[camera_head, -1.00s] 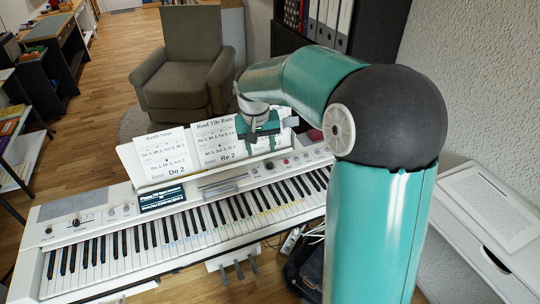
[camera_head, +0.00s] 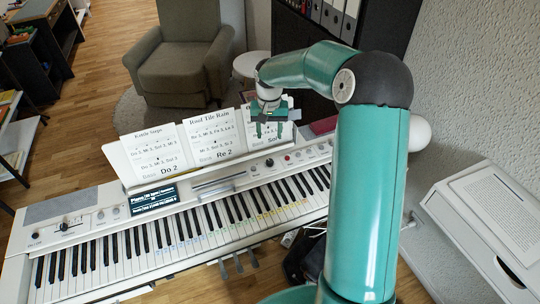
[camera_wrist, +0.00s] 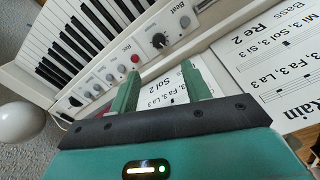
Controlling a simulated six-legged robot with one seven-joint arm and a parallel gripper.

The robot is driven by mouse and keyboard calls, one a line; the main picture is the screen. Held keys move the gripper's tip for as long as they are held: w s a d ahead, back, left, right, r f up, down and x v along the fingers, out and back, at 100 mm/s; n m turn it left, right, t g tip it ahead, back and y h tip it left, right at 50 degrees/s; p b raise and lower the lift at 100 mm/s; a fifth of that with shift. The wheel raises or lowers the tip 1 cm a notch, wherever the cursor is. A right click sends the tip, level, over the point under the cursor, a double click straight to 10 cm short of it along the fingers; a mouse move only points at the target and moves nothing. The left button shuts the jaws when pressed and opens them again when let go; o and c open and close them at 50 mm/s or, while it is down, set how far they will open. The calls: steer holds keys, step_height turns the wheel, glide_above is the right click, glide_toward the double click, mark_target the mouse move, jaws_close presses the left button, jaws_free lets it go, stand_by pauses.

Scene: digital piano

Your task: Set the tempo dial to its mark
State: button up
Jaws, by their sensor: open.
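The white digital piano (camera_head: 100,262) lies across the head view. A black dial (camera_head: 269,162) sits on its panel, right of centre; the wrist view shows a black dial (camera_wrist: 158,40) near lettering that looks like "Beat". I cannot read a tempo label or make out the dial's mark. Another dark control (camera_head: 65,226) is on the panel's left end. My gripper (camera_head: 270,133) is open and empty, above and behind the panel, in front of the rightmost music sheet. In the wrist view its two green fingers (camera_wrist: 160,72) point toward the panel, apart from the dial.
Music sheets (camera_head: 213,138) stand on the rest behind the panel, close to my gripper. A red button (camera_wrist: 135,58) and several pale knobs line the panel near the black dial. An armchair (camera_head: 182,75) stands behind. A white cabinet (camera_head: 460,215) is at right.

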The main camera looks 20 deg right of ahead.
mark_target(270, 161)
steer(key=f, duration=1.2)
steer(key=shift+s+f, duration=0.1)
steer(key=shift+s, duration=0.2)
steer(key=shift+w+f, duration=0.1)
steer(key=shift+f, duration=0.05)
steer(key=c, duration=1)
steer(key=shift+n, duration=0.3)
steer(key=n, duration=1.1)
